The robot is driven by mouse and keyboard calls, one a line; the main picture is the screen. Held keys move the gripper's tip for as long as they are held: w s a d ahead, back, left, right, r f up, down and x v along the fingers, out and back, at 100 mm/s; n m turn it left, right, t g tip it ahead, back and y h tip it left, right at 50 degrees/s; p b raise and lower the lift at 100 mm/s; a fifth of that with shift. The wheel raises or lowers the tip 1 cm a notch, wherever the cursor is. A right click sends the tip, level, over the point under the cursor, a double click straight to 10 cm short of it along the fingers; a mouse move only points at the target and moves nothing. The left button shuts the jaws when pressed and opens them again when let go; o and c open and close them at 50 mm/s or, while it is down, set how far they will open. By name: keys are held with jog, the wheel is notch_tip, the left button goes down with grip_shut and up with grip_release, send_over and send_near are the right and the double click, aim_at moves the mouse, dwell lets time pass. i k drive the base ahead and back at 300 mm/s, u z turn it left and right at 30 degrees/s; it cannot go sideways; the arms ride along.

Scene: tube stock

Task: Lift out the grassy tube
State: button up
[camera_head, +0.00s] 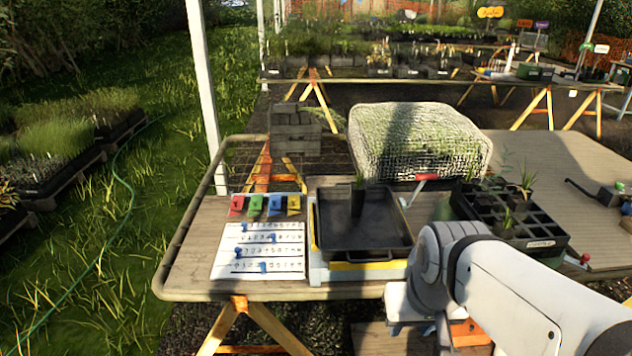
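A black tube rack (541,243) stands on the right of the bench, with several seedling tubes and many empty cells. A tube with spiky, grass-like leaves (525,184) stands at its right side. Another tube with a small green plant (507,222) stands nearer the front, and leafier seedlings stand towards the back left. One dark tube with a thin green plant (359,184) stands at the back of a black square tray (402,238). Which one is the grassy tube is not certain. My arm crosses the lower right, in front of the rack's near-left corner; I cannot make out my gripper.
Left of the square tray are a marked white sheet (262,262) with blue pegs and several coloured tags (274,205). A red-handled tool (427,177) lies between tray and rack. A mesh-covered mound (418,140) is behind. The bench's left front (190,270) is clear.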

aim_at(358, 188)
jog(key=i, duration=1)
jog(key=u, duration=0.05)
